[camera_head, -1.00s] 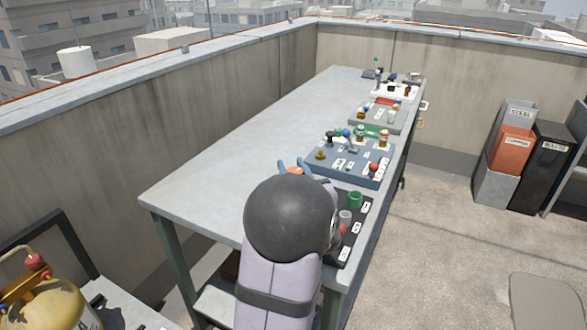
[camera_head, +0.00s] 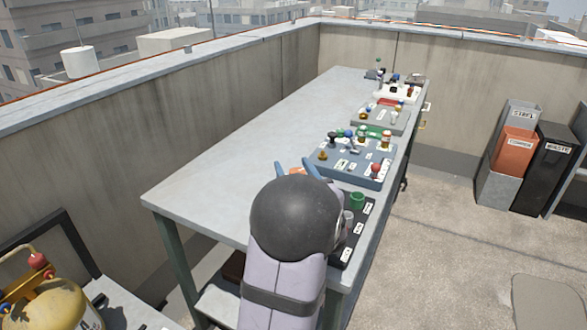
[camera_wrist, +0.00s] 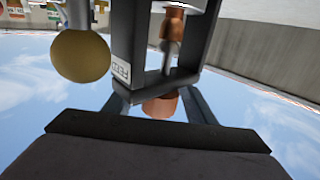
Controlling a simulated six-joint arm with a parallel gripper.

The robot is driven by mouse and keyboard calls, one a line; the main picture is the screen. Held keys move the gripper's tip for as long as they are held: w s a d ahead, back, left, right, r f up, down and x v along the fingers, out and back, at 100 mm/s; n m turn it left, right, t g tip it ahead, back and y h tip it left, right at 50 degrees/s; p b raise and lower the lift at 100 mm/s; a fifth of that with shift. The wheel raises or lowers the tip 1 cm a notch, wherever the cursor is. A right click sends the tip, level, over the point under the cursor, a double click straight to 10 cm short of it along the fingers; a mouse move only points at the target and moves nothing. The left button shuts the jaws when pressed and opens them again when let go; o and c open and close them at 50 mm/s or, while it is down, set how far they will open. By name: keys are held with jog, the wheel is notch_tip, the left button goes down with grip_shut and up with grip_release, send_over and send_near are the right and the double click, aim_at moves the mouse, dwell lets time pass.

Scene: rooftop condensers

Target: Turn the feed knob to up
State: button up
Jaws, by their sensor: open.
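A copper-coloured knob (camera_wrist: 160,105) sits between the two fingers of my gripper (camera_wrist: 157,108) in the wrist view, with a gap on each side. A dark bracket (camera_wrist: 155,84) stands around it, carrying a small white label (camera_wrist: 121,70), upside down, that seems to read FEED. In the head view my gripper (camera_head: 297,167) is at the near end of the blue panel, its blue fingertips spread, with a bit of the copper knob (camera_head: 297,171) showing between them. My wrist hides the rest of the knob, so its setting cannot be told.
A yellowish ball knob (camera_wrist: 80,56) hangs close beside the bracket. The blue panel (camera_head: 345,176) holds several other controls. A black panel with a green knob (camera_head: 357,200) is to the right of my wrist. The bench's left side (camera_head: 250,150) is bare.

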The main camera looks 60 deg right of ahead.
jog(key=v, duration=0.7)
jog(key=shift+s+b, duration=0.15)
jog(key=shift+b, duration=0.3)
jog(key=shift+r, duration=0.1)
jog(key=w+d+r+m+g+h+p, duration=0.3)
jog(key=d+r+m+g+h, duration=0.4)
jog(key=r+m+g+h, duration=0.15)
jog(key=w+a+f+m+g+y+p, duration=0.1)
jog(key=a+f+m+g+y+p, duration=0.1)
jog(key=a+f+m+g+y, duration=0.6)
jog(key=shift+s+d+f+n+g+h+p, duration=0.2)
jog(key=shift+s+d+n+g+h, duration=0.3)
jog(key=shift+d, duration=0.7)
jog(key=shift+s+d+f+n+g+h+p, duration=0.1)
jog(key=shift+s+d+n+g+h+p, duration=0.3)
jog(key=shift+d, duration=0.8)
jog(key=shift+s+d+f+n+g+h+p, duration=0.1)
jog(key=shift+s+d+n+g+h, duration=0.45)
jog(key=shift+d, duration=0.65)
